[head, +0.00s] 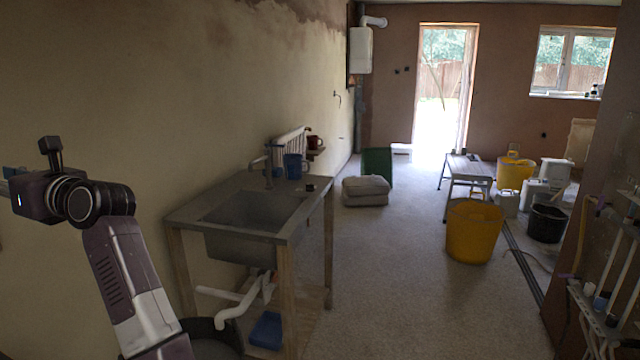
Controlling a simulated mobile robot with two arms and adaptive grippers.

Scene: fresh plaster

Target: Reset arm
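Part of my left arm (128,285) shows at the left of the head view. It rises from the bottom edge to a dark round joint (98,203) and a boxy dark part that reaches the left edge. The arm is in front of the plastered wall, to the left of the sink stand, and overlaps nothing on the sink top. No fingers can be made out on it. My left gripper is not visible. My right arm and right gripper are out of view.
Sacks (366,190), a trestle (466,168) and yellow buckets (473,232) stand farther off. The middle floor is clear.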

